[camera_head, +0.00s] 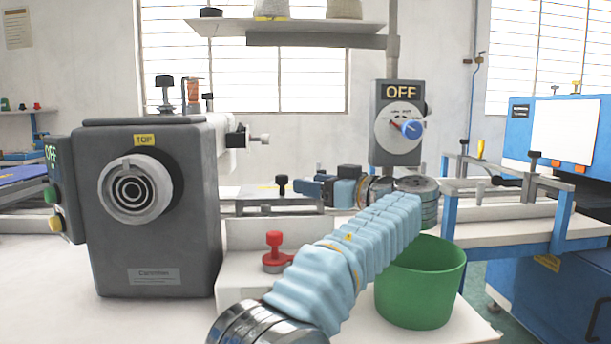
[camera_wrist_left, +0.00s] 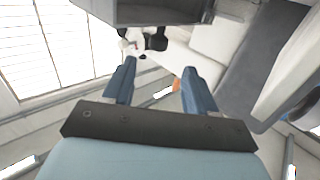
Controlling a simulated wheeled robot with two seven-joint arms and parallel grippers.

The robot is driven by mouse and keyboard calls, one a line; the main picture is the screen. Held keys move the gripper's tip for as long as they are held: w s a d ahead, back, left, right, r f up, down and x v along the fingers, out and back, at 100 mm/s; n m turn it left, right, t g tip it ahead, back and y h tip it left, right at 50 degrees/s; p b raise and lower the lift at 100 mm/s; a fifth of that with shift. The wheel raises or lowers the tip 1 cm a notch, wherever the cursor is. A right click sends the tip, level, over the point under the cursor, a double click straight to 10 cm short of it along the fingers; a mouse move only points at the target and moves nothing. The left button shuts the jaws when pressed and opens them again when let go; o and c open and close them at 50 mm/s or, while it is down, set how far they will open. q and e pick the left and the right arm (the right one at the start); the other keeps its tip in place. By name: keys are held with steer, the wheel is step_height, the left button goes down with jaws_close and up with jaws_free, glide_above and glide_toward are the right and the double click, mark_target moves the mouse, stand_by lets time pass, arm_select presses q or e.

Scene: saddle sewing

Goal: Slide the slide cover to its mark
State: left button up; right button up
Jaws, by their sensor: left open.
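My left arm comes in from the bottom middle of the head view. Its blue-fingered gripper (camera_head: 308,188) points left over the machine bed, beside a small black knob (camera_head: 282,182) on a grey plate (camera_head: 290,203). This plate may be the slide cover, but I cannot tell for sure, and no mark for it is clear. In the left wrist view the two fingers of the gripper (camera_wrist_left: 158,73) stand apart with nothing held between them. A dark machine part (camera_wrist_left: 160,10) is at the top of that view. My right gripper does not show.
The grey machine head (camera_head: 155,235) with a round wheel stands left of the arm. A red knob (camera_head: 274,250) and a green bin (camera_head: 422,285) are close to the arm. A dial box reading OFF (camera_head: 398,122) stands behind. A blue-framed rail (camera_head: 500,215) is at right.

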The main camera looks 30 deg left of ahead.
mark_target(287, 177)
arm_select(q)
steer(key=p+x, duration=0.1)
steer(key=x, duration=0.6)
steer(key=shift+w+a+r, duration=0.1)
steer(key=shift+w+a, duration=0.1)
steer(key=shift+w, duration=0.05)
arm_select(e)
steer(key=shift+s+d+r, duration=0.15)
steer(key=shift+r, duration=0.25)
arm_select(q)
steer(key=shift+c, duration=0.5)
